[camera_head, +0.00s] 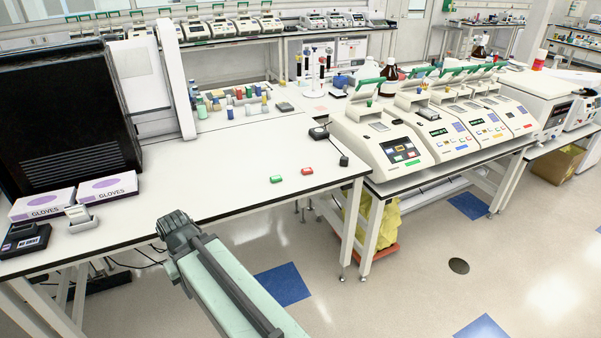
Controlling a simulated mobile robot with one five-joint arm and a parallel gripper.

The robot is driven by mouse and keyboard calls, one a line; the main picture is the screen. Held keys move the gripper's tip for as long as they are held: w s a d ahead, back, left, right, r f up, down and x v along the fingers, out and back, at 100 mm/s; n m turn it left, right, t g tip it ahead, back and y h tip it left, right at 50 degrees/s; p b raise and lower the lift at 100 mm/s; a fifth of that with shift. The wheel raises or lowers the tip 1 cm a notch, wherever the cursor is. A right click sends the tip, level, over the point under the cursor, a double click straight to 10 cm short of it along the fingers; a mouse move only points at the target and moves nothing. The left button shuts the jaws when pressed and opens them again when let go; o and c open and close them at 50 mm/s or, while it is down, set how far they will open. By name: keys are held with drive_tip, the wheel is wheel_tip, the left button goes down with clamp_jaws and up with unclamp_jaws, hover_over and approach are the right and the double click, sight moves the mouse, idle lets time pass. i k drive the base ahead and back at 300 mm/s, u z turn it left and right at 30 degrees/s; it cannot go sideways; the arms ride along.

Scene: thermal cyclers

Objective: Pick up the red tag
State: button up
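The red tag (307,171) is a small red block-like piece lying flat on the white bench, near its front right corner. A similar green tag (277,179) lies just to its left, a short gap apart. My arm reaches up from the bottom of the picture and ends in a dark ribbed part (178,228) at the front edge of the bench. This end is well to the left of and nearer than the red tag, and touches neither tag. Its fingers cannot be made out, so its opening is unclear.
The white bench top (215,185) is clear around the tags. A small black device (319,133) with a cable lies behind them. Thermal cyclers (380,140) stand to the right. Glove boxes (108,187) and a scale (25,239) are at the left. Colored tubes (235,100) stand behind.

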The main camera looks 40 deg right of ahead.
sight(306, 171)
drive_tip(key=u, duration=0.1)
drive_tip(key=i, duration=1)
drive_tip(key=z, duration=0.05)
